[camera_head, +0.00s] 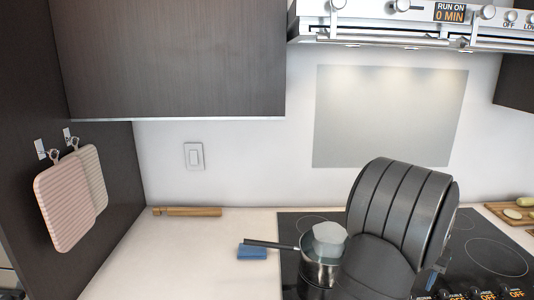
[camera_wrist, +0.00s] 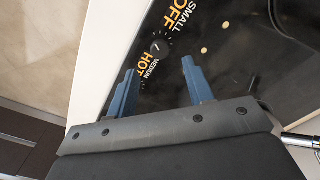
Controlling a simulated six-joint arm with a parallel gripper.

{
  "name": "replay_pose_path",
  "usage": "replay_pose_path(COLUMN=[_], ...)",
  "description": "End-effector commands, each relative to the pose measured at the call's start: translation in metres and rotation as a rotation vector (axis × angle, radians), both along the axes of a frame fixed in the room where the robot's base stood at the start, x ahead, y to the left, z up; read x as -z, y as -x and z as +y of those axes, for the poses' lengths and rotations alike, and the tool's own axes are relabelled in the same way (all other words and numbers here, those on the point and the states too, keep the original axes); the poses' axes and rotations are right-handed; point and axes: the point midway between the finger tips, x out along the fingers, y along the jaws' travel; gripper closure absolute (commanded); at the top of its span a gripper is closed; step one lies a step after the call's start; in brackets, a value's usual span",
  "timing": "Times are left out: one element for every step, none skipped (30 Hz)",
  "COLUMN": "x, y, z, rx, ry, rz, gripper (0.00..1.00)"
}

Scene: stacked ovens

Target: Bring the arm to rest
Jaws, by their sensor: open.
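My gripper shows in the wrist view (camera_wrist: 158,65) as two blue fingers held apart, with nothing between them. The fingers are over the black cooktop's front control edge, close to a knob (camera_wrist: 160,47) beside the lettering "HOT" and "OFF". In the head view my dark grey arm stands over the cooktop (camera_head: 290,225), and only a bit of blue finger shows at its lower right. A saucepan (camera_head: 318,274) with a dark handle sits on the cooktop left of my arm. A pale grey-white block (camera_head: 329,240) is in it.
A blue sponge (camera_head: 252,252) lies on the counter by the pan handle. A wooden bar (camera_head: 187,212) lies near the wall. A board with food (camera_head: 515,213) is at the far right. A range hood (camera_head: 430,35) and cabinet (camera_head: 170,60) hang above. The left counter is mostly clear.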

Motion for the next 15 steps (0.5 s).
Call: replay_pose_path(x=[0.011,0.017,0.024,0.028,0.033,0.039,0.042,0.045,0.049,0.051,0.054,0.056,0.057,0.058,0.059], y=[0.000,0.000,0.000,0.000,0.001,0.000,0.000,0.000,0.000,0.000,0.000,0.000,0.000,0.000,0.000], z=[0.000,0.000,0.000,0.000,0.001,0.000,0.000,0.000,0.000,0.000,0.000,0.000,0.000,0.000,0.000], rx=[0.000,0.000,0.000,0.000,0.000,0.000,0.000,0.000,0.000,0.000,0.000,0.000,0.000,0.000,0.000], ry=[-0.002,-0.003,-0.002,-0.002,-0.003,-0.001,-0.001,-0.001,-0.001,-0.001,-0.001,-0.001,-0.001,-0.001,-0.001], rz=[0.002,0.003,0.002,0.002,0.003,0.001,0.001,0.001,0.001,0.001,0.001,0.001,0.001,0.001,0.001], gripper=[0.52,0.52,0.52,0.52,0.52,0.52,0.52,0.52,0.52,0.52,0.52,0.52,0.52,0.52,0.52])
